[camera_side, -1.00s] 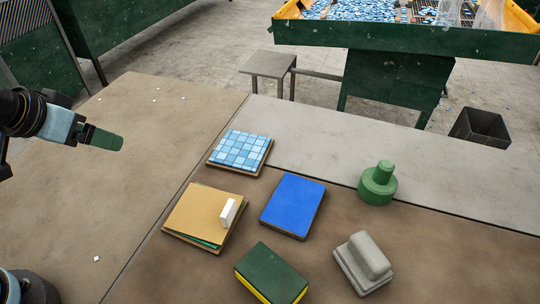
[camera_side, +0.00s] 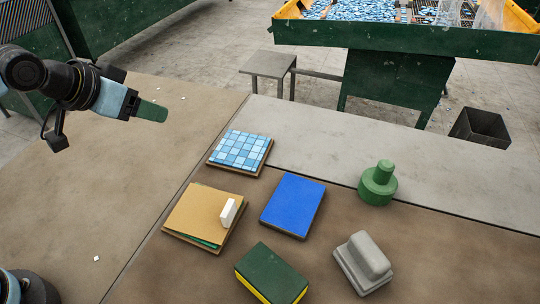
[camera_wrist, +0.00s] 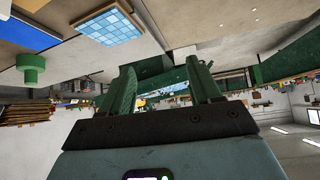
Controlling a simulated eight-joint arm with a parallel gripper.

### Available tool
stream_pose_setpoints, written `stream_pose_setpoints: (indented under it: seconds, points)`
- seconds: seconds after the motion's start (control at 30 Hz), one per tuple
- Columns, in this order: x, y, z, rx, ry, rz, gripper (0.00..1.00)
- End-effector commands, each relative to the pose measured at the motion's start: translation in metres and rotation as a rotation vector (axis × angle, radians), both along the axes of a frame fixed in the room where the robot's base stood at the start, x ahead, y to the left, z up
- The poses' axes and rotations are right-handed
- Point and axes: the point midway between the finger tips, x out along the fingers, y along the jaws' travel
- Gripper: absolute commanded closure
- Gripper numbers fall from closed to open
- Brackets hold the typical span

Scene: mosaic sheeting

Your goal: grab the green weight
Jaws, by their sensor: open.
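The green weight (camera_side: 377,185) stands upright on the table at the right, a wide round base with a narrower knob on top. It also shows in the wrist view (camera_wrist: 30,68), upside down at the left. My gripper (camera_side: 152,111) is at the upper left in the side view, raised and far to the left of the weight. In the wrist view its two green fingers (camera_wrist: 164,84) are apart with nothing held between them.
Between my gripper and the weight lie a blue mosaic tile (camera_side: 240,151), a tan board (camera_side: 195,212) with a white block (camera_side: 228,212), and a blue pad (camera_side: 293,208). A green-yellow sponge (camera_side: 271,273) and a grey handled block (camera_side: 363,262) lie in front. The table's left is mostly clear.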

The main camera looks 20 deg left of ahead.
Motion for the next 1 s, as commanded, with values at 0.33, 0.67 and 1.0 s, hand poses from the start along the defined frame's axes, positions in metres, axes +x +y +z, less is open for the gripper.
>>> stream_pose_setpoints:
  seconds: [0.33, 0.67, 1.0]
  points:
    - [0.065, -0.141, 0.000, -0.049, -0.172, -0.247, 0.37]
    - [0.064, -0.293, -0.033, -0.143, -0.313, -0.478, 0.37]
    - [0.039, -0.364, -0.059, -0.205, -0.377, -0.592, 0.37]
